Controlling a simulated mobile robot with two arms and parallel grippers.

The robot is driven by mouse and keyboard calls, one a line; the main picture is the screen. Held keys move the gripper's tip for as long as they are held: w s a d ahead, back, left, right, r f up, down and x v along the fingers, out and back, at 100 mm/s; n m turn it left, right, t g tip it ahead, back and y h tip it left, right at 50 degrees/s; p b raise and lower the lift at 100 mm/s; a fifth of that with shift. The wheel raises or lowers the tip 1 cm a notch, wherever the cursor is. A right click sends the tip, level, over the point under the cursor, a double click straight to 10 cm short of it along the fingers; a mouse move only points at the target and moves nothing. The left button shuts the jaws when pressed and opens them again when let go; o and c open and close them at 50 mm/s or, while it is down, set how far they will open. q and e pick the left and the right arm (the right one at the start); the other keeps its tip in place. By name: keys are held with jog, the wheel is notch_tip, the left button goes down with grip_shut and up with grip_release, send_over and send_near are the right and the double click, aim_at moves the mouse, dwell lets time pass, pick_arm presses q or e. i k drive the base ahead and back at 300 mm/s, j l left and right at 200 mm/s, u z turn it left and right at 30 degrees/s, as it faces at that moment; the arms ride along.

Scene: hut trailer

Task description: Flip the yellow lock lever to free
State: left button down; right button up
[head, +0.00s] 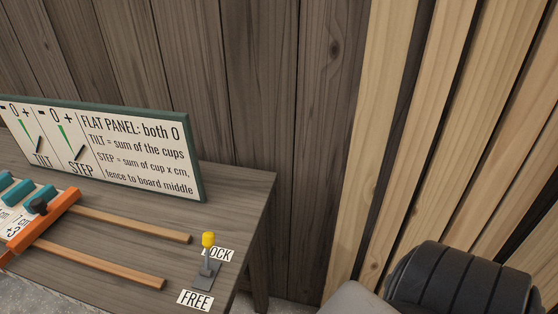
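The lock lever has a yellow knob (208,239) on a short grey stem, set on a small grey base plate (206,275) near the right end of the table. A white LOCK label (220,254) lies behind it, its first letter hidden by the lever. A white FREE label (195,299) lies in front of the base. The stem looks close to upright, with the knob on the LOCK side of the base; its exact tilt is hard to tell. Neither gripper shows in the head view, and nothing touches the lever.
The wooden table (245,185) holds two wooden rails (110,264), an orange crossbar (45,227) with teal blocks at the left, and a sign board (135,160) with TILT and STEP dials. Wooden walls stand behind. Dark and grey rounded parts fill the lower right corner.

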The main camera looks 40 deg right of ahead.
aim_at(208, 237)
jog(key=l, duration=2.6)
